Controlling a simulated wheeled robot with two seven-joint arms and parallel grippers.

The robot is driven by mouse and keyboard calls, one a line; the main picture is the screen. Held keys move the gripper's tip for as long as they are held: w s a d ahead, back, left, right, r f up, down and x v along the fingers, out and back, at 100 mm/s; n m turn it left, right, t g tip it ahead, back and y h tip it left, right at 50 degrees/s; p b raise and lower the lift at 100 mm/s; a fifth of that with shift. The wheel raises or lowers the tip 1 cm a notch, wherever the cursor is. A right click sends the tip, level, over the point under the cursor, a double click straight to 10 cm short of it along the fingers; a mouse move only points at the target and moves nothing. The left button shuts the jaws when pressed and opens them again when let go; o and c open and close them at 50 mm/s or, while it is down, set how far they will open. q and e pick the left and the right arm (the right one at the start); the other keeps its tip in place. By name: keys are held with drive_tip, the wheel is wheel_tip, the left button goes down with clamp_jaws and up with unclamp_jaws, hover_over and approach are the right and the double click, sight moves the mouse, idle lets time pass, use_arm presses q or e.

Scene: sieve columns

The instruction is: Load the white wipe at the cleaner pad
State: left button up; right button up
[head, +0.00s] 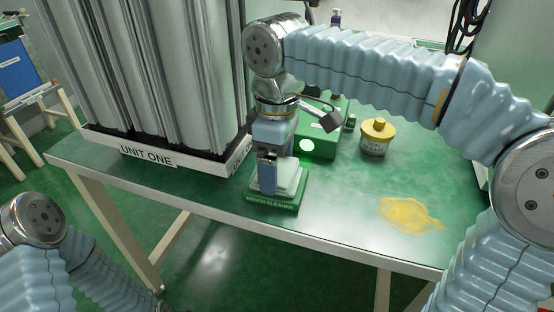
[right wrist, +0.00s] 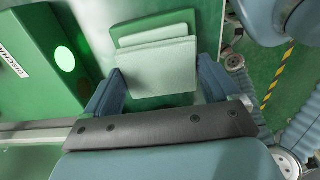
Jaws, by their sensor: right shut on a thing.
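The white wipe (head: 286,178) is a pale folded cloth pad at the green cleaner pad (head: 290,204), which is labelled as a bench cleaner and lies near the table's front edge. My right gripper (head: 268,176) points down over the pad, shut on the wipe. In the right wrist view the wipe (right wrist: 155,66) spans between the two blue fingertips (right wrist: 160,88), with a second pale layer behind it. Whether the wipe presses on the pad or is just above it is hard to tell. My left gripper is out of view; only part of that arm shows at lower left.
A green box with a lit round button (head: 318,148) stands just behind the pad. A yellow-lidded jar (head: 376,137) is to its right. A yellow spill (head: 410,214) lies on the table's right part. Tall grey columns on the UNIT ONE base (head: 150,155) stand at left.

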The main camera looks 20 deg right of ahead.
idle(0.6)
wheel_tip(320, 180, up, 2)
drive_tip(key=p, duration=0.2)
drive_tip(key=shift+r+p, duration=0.25)
drive_tip(key=shift+p, duration=0.05)
wheel_tip(320, 180, up, 2)
drive_tip(key=shift+p, duration=0.4)
drive_tip(key=shift+r, duration=1.2)
